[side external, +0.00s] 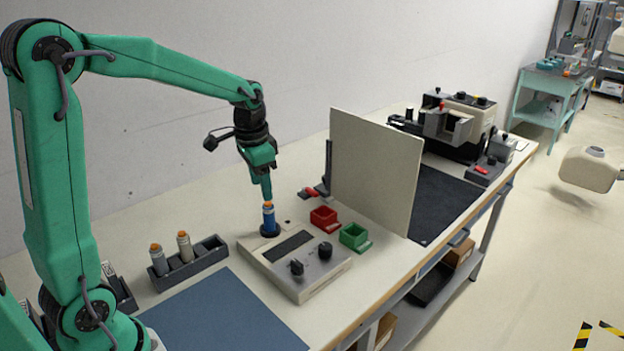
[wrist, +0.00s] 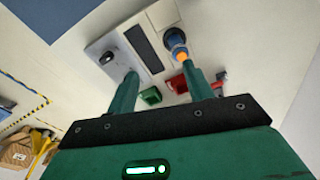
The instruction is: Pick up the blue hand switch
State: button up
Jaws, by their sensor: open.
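The blue hand switch (side external: 269,219) has an orange top and stands upright in a dark round base on the light console (side external: 325,277). In the wrist view the switch (wrist: 175,42) lies beyond my fingertips, nearer the right finger than the left. My gripper (side external: 266,193) points down just above the orange top in the side view. The wrist view shows its two fingers (wrist: 164,73) spread apart with nothing between them. The side view does not clearly show the gap between fingers and switch.
A red bin (side external: 323,217) and a green bin (side external: 354,236) sit right of the console. An upright pale panel (side external: 376,170) stands behind them. A blue mat (side external: 225,315) lies bare in front.

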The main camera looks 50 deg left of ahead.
jog(key=g, duration=0.1)
send_over(269, 215)
jog(key=a, duration=0.2)
jog(key=shift+m, duration=0.4)
jog(key=f, duration=0.5)
jog(key=shift+w+d+f, duration=0.15)
jog(key=shift+w+d, duration=0.05)
jog(key=shift+w, duration=0.1)
jog(key=shift+f, duration=1.3)
jog(key=shift+d+f, duration=0.2)
jog(key=shift+f, duration=2.4)
jog(key=c, duration=1.1)
jog(key=shift+w+r, duration=0.1)
